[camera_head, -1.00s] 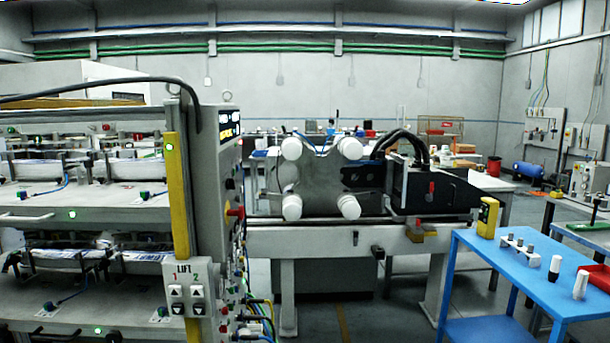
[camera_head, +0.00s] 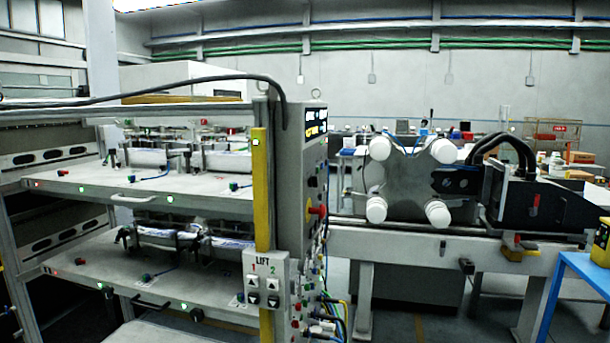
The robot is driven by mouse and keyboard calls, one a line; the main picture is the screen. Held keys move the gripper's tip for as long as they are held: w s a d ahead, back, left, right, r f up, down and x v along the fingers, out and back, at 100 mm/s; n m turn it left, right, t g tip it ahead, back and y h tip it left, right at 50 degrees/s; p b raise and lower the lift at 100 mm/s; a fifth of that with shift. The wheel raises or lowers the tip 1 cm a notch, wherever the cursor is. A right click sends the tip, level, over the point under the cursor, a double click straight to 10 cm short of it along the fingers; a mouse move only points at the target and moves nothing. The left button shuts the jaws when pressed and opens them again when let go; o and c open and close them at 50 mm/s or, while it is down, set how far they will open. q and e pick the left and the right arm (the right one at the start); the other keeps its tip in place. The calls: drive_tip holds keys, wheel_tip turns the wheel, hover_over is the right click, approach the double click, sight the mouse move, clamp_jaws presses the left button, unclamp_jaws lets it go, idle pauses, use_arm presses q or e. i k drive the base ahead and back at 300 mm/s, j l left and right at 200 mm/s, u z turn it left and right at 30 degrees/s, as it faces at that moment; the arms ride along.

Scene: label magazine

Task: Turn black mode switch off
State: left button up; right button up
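The label magazine stands at left centre with its control panel (camera_head: 316,165) on the narrow right side, seen at a steep angle. A small dark knob (camera_head: 313,181) sits on the panel above a red switch on a yellow plate (camera_head: 315,211). I cannot tell whether the dark knob is the black mode switch, nor its position. Lit displays (camera_head: 316,122) are at the panel's top. Neither of my grippers is in view.
A grey lift box (camera_head: 265,278) with several arrow buttons is on the magazine's front post. Cables (camera_head: 328,308) hang below the panel. Shelves (camera_head: 150,190) extend left. A machine with white rollers (camera_head: 405,180) and a blue table (camera_head: 590,270) stand to the right.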

sight(313, 181)
drive_tip(key=i+l, duration=0.15)
drive_tip(key=l, duration=0.25)
drive_tip(key=i+l, duration=0.15)
drive_tip(key=l, duration=0.25)
drive_tip(key=i+l+u, duration=0.1)
drive_tip(key=l, duration=0.3)
